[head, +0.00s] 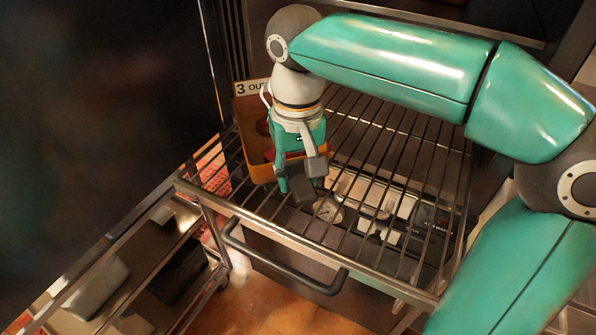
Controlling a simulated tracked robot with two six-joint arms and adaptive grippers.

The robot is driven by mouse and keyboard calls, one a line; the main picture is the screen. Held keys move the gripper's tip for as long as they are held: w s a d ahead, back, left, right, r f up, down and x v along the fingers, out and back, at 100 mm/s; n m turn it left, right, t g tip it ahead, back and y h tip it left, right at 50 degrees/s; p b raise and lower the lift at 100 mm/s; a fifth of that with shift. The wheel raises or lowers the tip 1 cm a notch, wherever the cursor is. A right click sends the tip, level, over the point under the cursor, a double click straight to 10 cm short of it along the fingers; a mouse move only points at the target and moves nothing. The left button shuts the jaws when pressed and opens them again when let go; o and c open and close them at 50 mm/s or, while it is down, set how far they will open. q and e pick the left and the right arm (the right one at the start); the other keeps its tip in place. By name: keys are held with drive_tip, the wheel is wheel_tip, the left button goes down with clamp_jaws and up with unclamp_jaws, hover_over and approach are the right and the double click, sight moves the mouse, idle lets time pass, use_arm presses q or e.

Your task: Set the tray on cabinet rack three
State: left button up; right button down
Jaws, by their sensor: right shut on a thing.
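The tray (259,173) is an orange-brown, open-topped box at the far left part of a wire rack (385,150). A small dark reddish item shows inside it, partly hidden by my gripper. My right gripper (302,186) points down at the tray's near right side and is shut on the tray's edge; the exact grip is partly hidden. The tray is over the rack bars; I cannot tell whether it rests on them or hangs just above. A white label reading "3 OU…" (252,88) shows just behind the tray. My left gripper is out of view.
The rack has a dark front handle (285,262). Its right part is bare. A round dial (327,210) and pale items show below the bars. A dark panel fills the left. Lower left, a shelf (125,265) holds dark and grey containers.

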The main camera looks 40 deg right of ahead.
drive_tip(key=shift+f, duration=0.3)
drive_tip(key=c, duration=0.7)
unclamp_jaws()
wheel_tip(320, 180, up, 12)
